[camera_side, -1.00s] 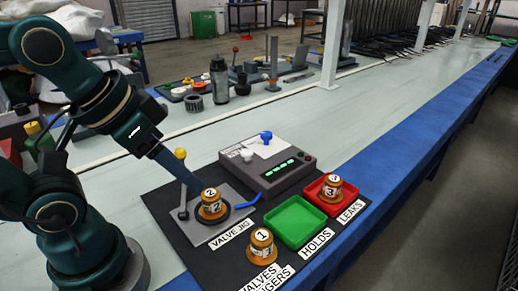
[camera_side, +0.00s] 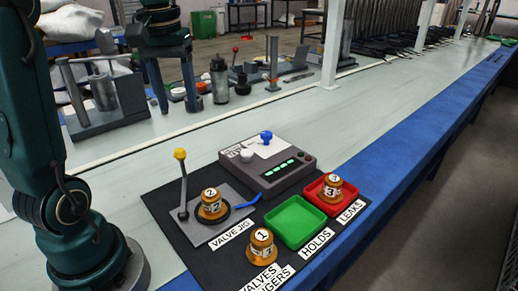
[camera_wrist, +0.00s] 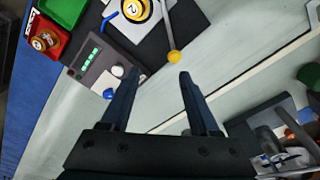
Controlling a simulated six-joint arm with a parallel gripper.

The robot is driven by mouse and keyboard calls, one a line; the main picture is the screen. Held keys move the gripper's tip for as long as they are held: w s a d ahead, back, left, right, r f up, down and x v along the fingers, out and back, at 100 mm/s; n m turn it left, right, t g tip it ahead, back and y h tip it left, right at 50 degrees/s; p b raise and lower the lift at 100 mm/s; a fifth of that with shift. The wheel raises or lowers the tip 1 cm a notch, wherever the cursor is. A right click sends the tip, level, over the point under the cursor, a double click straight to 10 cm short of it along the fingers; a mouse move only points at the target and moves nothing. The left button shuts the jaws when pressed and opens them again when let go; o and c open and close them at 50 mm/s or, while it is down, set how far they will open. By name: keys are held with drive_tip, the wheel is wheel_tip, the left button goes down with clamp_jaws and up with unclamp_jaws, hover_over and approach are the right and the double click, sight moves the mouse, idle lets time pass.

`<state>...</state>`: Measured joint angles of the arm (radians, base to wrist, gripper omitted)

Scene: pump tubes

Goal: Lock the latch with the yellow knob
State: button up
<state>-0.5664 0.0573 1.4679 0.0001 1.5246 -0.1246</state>
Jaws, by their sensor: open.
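The latch's yellow knob (camera_side: 180,154) tops a metal lever (camera_side: 184,190) standing nearly upright at the left edge of the valve jig plate (camera_side: 226,226). A brass valve marked 2 (camera_side: 211,206) sits upright in the jig, right of the lever. In the wrist view the knob (camera_wrist: 174,57) lies just beyond the fingertips, and valve 2 (camera_wrist: 135,10) is cut by the top edge. My gripper (camera_side: 178,106) is open and empty, fingers down, raised behind the jig and apart from the knob. Its two fingers (camera_wrist: 158,75) also show in the wrist view.
A grey box (camera_side: 267,170) with green lights stands behind the jig. The green tray (camera_side: 278,238) is empty; the red tray (camera_side: 316,203) holds valve 3 (camera_side: 330,191). Valve 1 (camera_side: 261,245) stands in front. The bench right of the box is clear.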

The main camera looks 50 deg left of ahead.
drive_tip(key=n, duration=0.2)
hover_over(182, 163)
drive_tip(key=f, duration=0.1)
drive_tip(key=shift+g+h, duration=0.3)
drive_tip(key=shift+g, duration=0.1)
drive_tip(key=f, duration=1.6)
drive_tip(key=shift+a+f, duration=0.25)
drive_tip(key=shift+f, duration=0.15)
clamp_jaws()
drive_tip(key=shift+w, duration=0.1)
